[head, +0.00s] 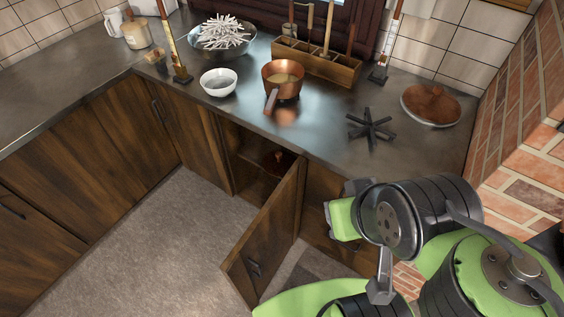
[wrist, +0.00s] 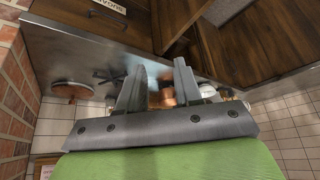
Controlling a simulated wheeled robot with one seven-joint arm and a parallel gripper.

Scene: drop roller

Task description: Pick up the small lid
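A round copper-coloured lid (head: 430,104) lies flat at the right end of the counter, and it also shows in the wrist view (wrist: 72,90) at the left. A dark reddish, lid-like object (head: 277,160) sits on a shelf inside the open cabinet; it is too shadowed to tell exactly what it is. I cannot tell which of the two is the small lid. My gripper (wrist: 161,72) is open, with nothing between its two fingers. It is apart from both objects. Its fingertips are not clearly visible in the head view.
The cabinet door (head: 268,245) stands open into the floor space. On the counter are a copper pan (head: 283,77), a white bowl (head: 218,82), a black trivet (head: 371,129) and a wooden box (head: 318,63). A brick wall (head: 522,150) bounds the right side. The floor at left is clear.

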